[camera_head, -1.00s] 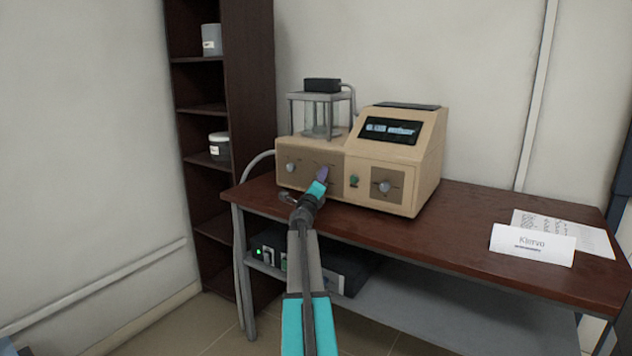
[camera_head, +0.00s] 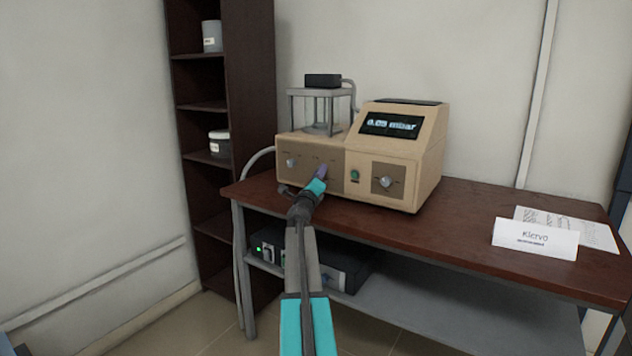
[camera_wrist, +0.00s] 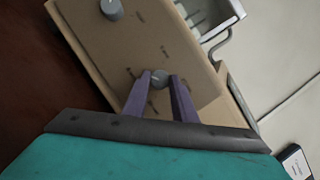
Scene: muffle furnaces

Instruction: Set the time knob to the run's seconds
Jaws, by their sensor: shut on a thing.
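The tan bench machine (camera_head: 405,159) stands on the table, with a brown control panel on its left half. My gripper (camera_head: 321,172) has its purple fingers at the right part of that panel. In the wrist view, my gripper (camera_wrist: 160,82) is shut on a small round grey knob (camera_wrist: 159,77), one finger on each side. The fingers and wrist hide this knob in the head view. The panel's lettering is too small to read, so I cannot confirm this is the time knob. The display (camera_head: 391,125) shows a pressure value in mbar, its digits partly blurred.
Another knob (camera_head: 291,162) is on the panel's left, a green button (camera_head: 354,175) and a larger knob (camera_head: 384,182) on the right. A glass chamber (camera_head: 322,111) stands on top. A name card (camera_head: 535,239) and papers lie on the table (camera_head: 465,220), otherwise clear at right.

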